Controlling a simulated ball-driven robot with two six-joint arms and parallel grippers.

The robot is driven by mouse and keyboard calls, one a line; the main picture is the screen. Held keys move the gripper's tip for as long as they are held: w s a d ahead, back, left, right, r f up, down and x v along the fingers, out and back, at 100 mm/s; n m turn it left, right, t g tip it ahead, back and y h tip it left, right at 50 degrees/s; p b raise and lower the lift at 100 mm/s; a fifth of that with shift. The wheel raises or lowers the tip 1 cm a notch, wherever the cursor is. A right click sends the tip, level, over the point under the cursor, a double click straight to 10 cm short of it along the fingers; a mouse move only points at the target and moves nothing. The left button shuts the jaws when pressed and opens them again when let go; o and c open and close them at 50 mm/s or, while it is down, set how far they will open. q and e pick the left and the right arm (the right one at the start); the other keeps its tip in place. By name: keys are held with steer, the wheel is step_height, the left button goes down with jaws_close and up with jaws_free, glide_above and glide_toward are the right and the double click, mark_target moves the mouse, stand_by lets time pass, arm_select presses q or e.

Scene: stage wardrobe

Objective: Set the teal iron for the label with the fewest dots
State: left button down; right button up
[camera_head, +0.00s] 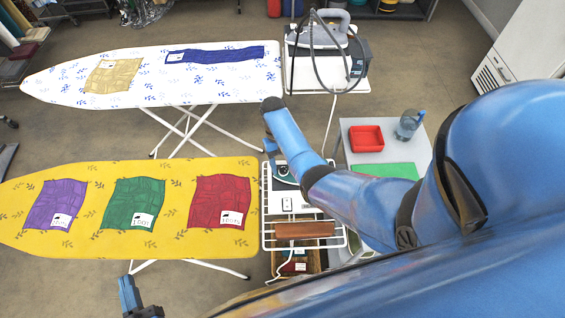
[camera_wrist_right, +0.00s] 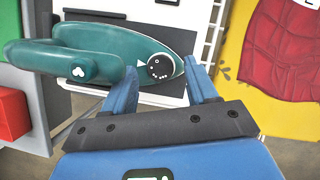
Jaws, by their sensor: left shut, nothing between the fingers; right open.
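The teal iron (camera_wrist_right: 85,50) lies on its rest in the right wrist view, with a round black dial (camera_wrist_right: 160,68) with white dots and a white pointer beside it. My right gripper (camera_wrist_right: 161,70) is open, its fingers either side of the dial; contact cannot be told. In the head view the iron (camera_head: 286,174) is partly hidden by my right arm. White labels lie on the purple cloth (camera_head: 52,197), green cloth (camera_head: 130,196) and red cloth (camera_head: 217,193); their marks are too small to read. My left gripper (camera_head: 127,292) is shut and empty at the bottom.
The cloths lie on a yellow ironing board (camera_head: 100,241). Behind stands a white board (camera_head: 130,62) with tan (camera_head: 112,76) and blue (camera_head: 225,55) cloths, and a grey iron (camera_head: 318,36) on a station. A side table holds a red tray (camera_head: 366,138) and a jug (camera_head: 408,125).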

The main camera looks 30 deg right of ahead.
steer(key=shift+w+r, duration=0.25)
steer(key=shift+r, duration=0.2)
steer(key=p+v, duration=0.2)
steer(key=v, duration=0.7)
steer(key=shift+r, duration=0.4)
